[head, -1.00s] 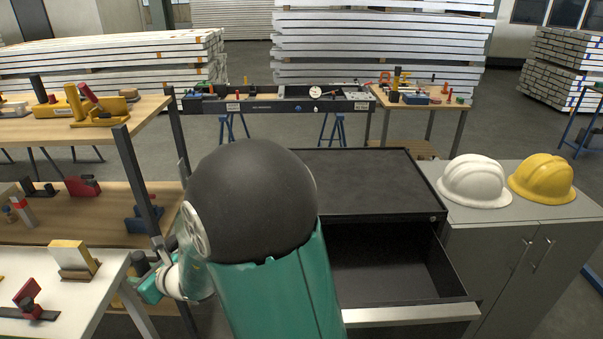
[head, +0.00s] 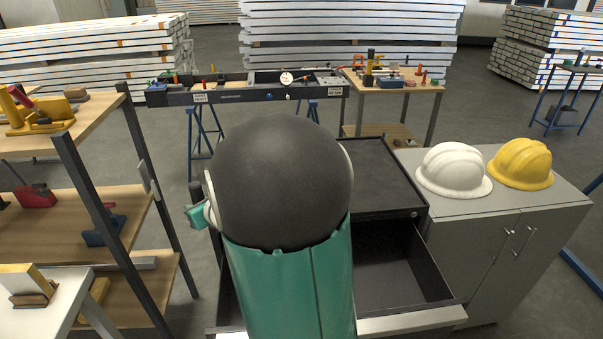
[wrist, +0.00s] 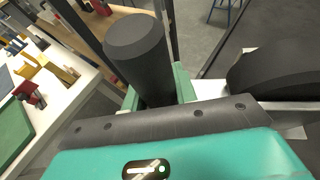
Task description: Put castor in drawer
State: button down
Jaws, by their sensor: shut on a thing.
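The castor (wrist: 138,48) shows in the wrist view as a dark, blunt-ended cylinder. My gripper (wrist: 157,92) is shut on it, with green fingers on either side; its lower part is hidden. In the head view my gripper (head: 195,214) is mostly hidden behind my arm, left of the cabinet, with a small dark part of the castor (head: 198,190) showing. The drawer (head: 412,321) is pulled open below the dark cabinet top, to the right of my arm. Its visible inside is empty; its left part is hidden by my arm.
A dark cabinet top (head: 385,178) is bare where visible. A grey cupboard (head: 485,255) at right carries a white helmet (head: 452,169) and a yellow helmet (head: 520,164). Shelving (head: 90,205) with a dark upright stands close on the left. A workbench (head: 235,97) stands behind.

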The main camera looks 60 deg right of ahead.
jog(key=s+d+r+m+g+h, duration=0.1)
jog(key=s+d+r+m+h, duration=0.25)
jog(key=s+d, duration=0.6)
jog(key=s+d+r+m+g+h, duration=0.2)
jog(key=s+d+r+m+h, duration=0.3)
jog(key=d, duration=0.8)
jog(key=w+d+f, duration=0.2)
jog(key=d+f, duration=0.1)
jog(key=w+d+f+n+y, duration=0.1)
jog(key=w+d+f, duration=0.1)
jog(key=d+f, duration=0.2)
jog(key=w+d+f+n, duration=0.1)
jog(key=w+d+f, duration=0.2)
jog(key=shift+w+d+f+n+y, duration=0.15)
jog(key=shift+d+n+y, duration=0.1)
jog(key=shift+d+y, duration=0.15)
jog(key=shift+d+f, duration=0.1)
jog(key=shift+f, duration=0.1)
jog(key=shift+w+d+f, duration=0.1)
jog(key=shift+f, duration=1.5)
jog(key=shift+f, duration=0.1)
jog(key=c, duration=1.1)
grip_release()
jog(key=shift+f, duration=0.15)
